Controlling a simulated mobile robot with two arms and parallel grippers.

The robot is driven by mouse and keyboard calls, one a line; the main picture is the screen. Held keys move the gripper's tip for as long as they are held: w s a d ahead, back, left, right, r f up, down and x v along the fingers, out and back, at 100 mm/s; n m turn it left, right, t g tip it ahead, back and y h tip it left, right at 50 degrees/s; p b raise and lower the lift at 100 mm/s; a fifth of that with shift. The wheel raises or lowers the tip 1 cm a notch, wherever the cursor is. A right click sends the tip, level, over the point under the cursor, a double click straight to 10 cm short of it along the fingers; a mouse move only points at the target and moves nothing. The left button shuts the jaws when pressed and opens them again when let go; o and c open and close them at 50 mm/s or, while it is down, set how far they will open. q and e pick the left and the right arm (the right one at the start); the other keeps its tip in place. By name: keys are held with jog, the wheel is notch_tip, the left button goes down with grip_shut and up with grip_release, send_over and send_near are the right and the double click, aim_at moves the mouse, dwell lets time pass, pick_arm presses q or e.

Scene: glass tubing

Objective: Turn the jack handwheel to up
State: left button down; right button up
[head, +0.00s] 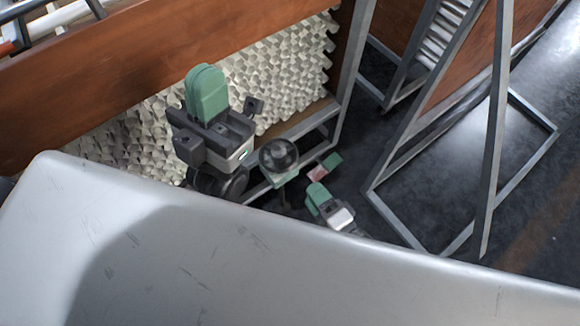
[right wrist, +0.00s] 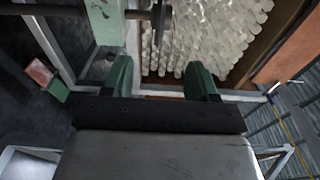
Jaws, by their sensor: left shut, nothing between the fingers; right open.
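The jack handwheel (head: 278,155) is a dark round wheel in the middle of the head view, beside a pale green jack body (head: 284,179). In the right wrist view the handwheel (right wrist: 161,17) shows nearly edge-on at the top, on a shaft from the jack body (right wrist: 108,20). My left gripper (head: 206,84) is shut and empty, up and left of the wheel. My right gripper (head: 316,190) is below and right of the wheel, apart from it. Its green fingers (right wrist: 161,75) are open with nothing held between them.
A red and green piece (head: 324,168) lies right of the wheel. A stack of glass tubing (head: 290,65) fills a metal-framed rack behind it. A metal A-frame (head: 495,130) stands at the right. A large pale surface (head: 200,260) covers the foreground. Dark floor shows at right.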

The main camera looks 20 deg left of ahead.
aim_at(293, 167)
jog(key=b+x, duration=0.3)
jog(key=x, duration=0.6)
jog(key=shift+w+a, duration=0.15)
jog(key=shift+w, duration=0.05)
jog(key=shift+w+a, duration=0.35)
jog(key=shift+a, duration=0.1)
jog(key=c, duration=0.9)
